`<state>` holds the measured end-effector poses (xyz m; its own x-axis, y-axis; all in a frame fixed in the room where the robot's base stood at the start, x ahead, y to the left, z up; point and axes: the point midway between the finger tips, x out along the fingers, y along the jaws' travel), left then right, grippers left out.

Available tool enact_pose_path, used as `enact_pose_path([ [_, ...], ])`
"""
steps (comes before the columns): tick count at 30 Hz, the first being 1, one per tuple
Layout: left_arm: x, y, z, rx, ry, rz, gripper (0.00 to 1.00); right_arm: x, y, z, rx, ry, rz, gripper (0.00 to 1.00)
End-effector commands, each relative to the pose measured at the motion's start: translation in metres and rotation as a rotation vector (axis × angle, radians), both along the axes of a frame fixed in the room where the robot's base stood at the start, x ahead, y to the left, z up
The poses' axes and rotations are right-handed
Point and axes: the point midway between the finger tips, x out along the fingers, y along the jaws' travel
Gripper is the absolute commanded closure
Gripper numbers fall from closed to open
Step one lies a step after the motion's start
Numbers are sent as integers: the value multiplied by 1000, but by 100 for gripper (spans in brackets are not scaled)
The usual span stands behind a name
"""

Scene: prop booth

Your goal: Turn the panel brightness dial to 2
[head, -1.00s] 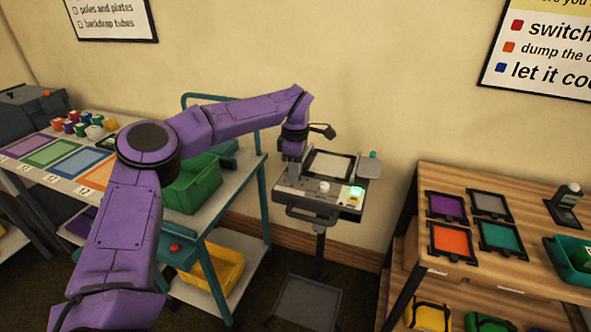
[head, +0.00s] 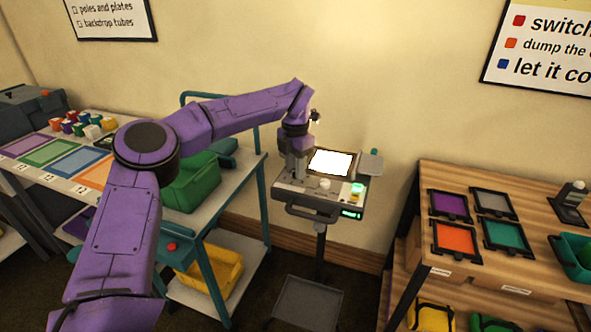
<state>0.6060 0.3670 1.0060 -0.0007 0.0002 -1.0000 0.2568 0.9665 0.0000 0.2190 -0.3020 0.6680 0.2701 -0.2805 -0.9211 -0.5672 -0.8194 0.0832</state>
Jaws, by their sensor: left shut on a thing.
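The light panel unit (head: 345,203) stands on a post near the wall. Its square panel (head: 331,162) is lit bright white. My left gripper (head: 298,177) points down at the left part of the control face and is shut on a dial there, which the fingers hide. I cannot read the dial's setting. A pale round knob (head: 324,185) stands free just right of the gripper. A green-lit button (head: 357,189) is at the right, and a small green display (head: 351,213) glows on the front edge, too small to read. My right gripper is out of view.
A teal-framed cart with a green bin (head: 193,186) and a yellow bin (head: 214,274) stands left of the unit. A wooden table (head: 449,179) with coloured framed plates stands at the right. A handle bar (head: 311,213) crosses the unit's front.

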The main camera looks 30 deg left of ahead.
Motion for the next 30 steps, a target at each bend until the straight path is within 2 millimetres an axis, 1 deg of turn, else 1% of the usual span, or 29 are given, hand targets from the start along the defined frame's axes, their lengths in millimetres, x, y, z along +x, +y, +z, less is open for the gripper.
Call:
enact_pose_path([
  [1,1,0,-2,1,-3,43,100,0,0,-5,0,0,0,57],
  [15,0,0,-2,1,-3,459,100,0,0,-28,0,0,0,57],
  [21,1,0,-1,1,-3,581,100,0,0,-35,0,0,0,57],
  [30,1,0,0,0,-3,677,100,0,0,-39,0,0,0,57],
])
